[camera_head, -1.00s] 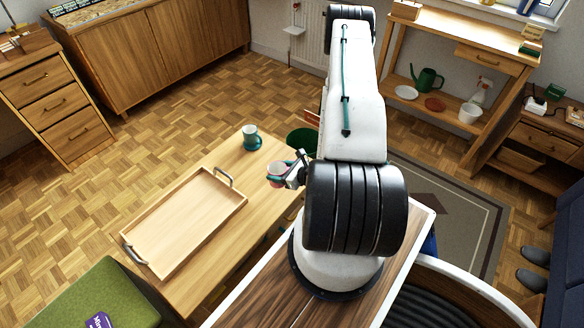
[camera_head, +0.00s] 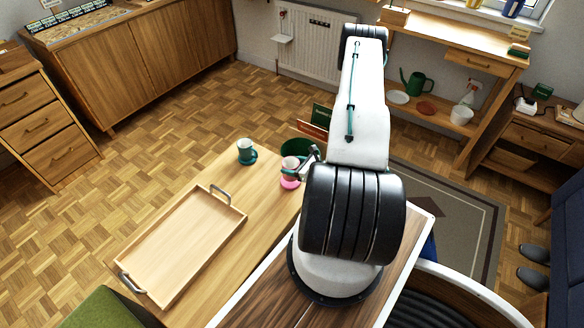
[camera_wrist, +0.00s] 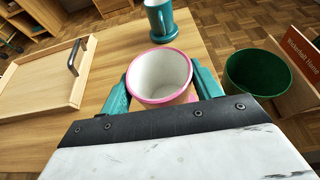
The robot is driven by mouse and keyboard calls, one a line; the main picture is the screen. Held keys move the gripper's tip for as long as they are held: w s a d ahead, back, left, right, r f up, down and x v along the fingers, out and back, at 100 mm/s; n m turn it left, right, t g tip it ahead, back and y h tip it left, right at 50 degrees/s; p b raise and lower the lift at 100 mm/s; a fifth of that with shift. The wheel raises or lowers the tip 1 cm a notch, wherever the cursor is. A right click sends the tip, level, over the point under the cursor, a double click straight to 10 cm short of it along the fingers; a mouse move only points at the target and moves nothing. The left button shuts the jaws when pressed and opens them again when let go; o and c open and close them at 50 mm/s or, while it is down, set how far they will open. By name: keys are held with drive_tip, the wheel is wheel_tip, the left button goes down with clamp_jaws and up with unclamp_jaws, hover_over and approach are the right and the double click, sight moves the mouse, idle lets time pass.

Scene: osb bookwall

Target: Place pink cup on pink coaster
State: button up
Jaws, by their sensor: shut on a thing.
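The pink cup (camera_head: 290,163) is in my gripper (camera_head: 303,166) near the far right end of the wooden table. In the wrist view, the cup (camera_wrist: 160,76) shows a pink rim and a pale inside. The teal fingers of my gripper (camera_wrist: 162,88) are shut on its two sides. The pink coaster (camera_head: 290,183) shows just below the cup in the head view. Whether cup and coaster touch is not clear. The wrist view does not clearly show the coaster, as the cup and gripper cover that spot.
A teal mug on a teal coaster (camera_head: 246,151) stands left of the cup. A wooden tray with metal handles (camera_head: 224,194) lies on the table (camera_head: 215,277). A dark green bin (camera_wrist: 257,73) is right of the cup in the wrist view. Bare tabletop lies between tray and cup.

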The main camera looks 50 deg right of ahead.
drive_tip(key=shift+w+d, duration=0.4)
drive_tip(key=shift+w, duration=0.1)
wheel_tip(320, 180, down, 3)
drive_tip(key=shift+s+r, duration=0.1)
drive_tip(key=shift+a+f, duration=0.1)
drive_tip(key=shift+f, duration=0.3)
drive_tip(key=o, duration=1.1)
drive_tip(key=shift+f, duration=0.1)
drive_tip(key=shift+o, duration=0.2)
